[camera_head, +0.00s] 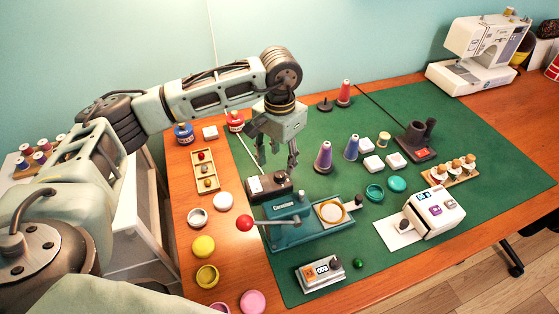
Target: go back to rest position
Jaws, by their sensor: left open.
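My left arm reaches in from the left over the table. My left gripper (277,160) points down with its fingers apart and nothing between them. It hangs above the green mat, just behind the small dark device with a white front (268,187). The teal press (290,228) with a red-knobbed lever stands in front of it. My right gripper does not show.
A wooden tray (205,171) and several round tins lie along the left edge. A white sewing machine (480,52) stands at the back right. The green mat (480,150) has bare room at right.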

